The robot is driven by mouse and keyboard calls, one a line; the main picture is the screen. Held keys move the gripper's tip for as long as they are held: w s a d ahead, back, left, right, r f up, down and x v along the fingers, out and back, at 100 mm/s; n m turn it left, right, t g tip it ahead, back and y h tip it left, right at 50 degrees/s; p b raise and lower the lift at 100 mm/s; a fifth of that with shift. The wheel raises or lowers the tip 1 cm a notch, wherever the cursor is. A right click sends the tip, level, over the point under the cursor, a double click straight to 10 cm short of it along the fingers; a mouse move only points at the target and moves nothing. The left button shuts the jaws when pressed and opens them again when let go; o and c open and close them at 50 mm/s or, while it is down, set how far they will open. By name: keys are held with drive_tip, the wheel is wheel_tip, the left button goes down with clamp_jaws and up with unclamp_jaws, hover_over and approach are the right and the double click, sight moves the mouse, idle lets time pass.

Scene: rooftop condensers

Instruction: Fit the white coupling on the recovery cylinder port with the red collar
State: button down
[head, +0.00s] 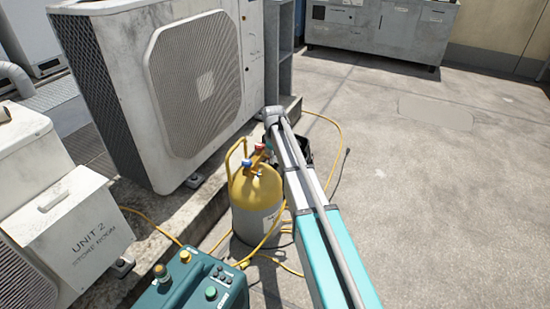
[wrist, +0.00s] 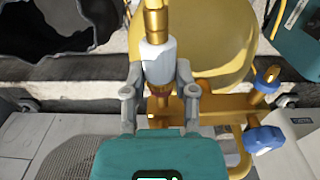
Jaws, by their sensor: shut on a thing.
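The recovery cylinder (head: 256,205) stands upright, yellow on top and grey below; its yellow shoulder (wrist: 215,35) also fills the upper middle of the wrist view. A blue knob (head: 246,162) and a red part show on its valves in the head view. My gripper (wrist: 157,88) is shut on the white coupling (wrist: 158,62), which has a brass fitting (wrist: 156,20) on its far end. Whether the coupling touches the port is hidden. In the head view my arm covers the gripper.
Blue knobs (wrist: 265,140) on brass valve arms sit right of my gripper. A condenser unit (head: 195,85) stands behind the cylinder. A teal machine (head: 190,285) is in front. Yellow hoses (head: 155,225) lie around. Open concrete (head: 430,200) lies to the right.

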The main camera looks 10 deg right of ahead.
drive_tip(key=shift+c, duration=1.7)
unclamp_jaws()
drive_tip(key=shift+d, duration=0.1)
drive_tip(key=s+d, duration=0.4)
drive_tip(key=d, duration=0.2)
drive_tip(key=s+a+r+m+p, duration=0.1)
drive_tip(key=s+r+m+p, duration=0.25)
drive_tip(key=s, duration=0.55)
drive_tip(key=s+a+r+m+p, duration=0.15)
drive_tip(key=s+m, duration=0.25)
drive_tip(key=s, duration=0.4)
drive_tip(key=s+a+r+m+p, duration=0.1)
drive_tip(key=s+r+m+p, duration=0.25)
drive_tip(key=s, duration=0.55)
wheel_tip(320, 180, up, 38)
drive_tip(key=p, duration=3.8)
drive_tip(key=shift+s+a, duration=0.15)
drive_tip(key=shift+s, duration=0.05)
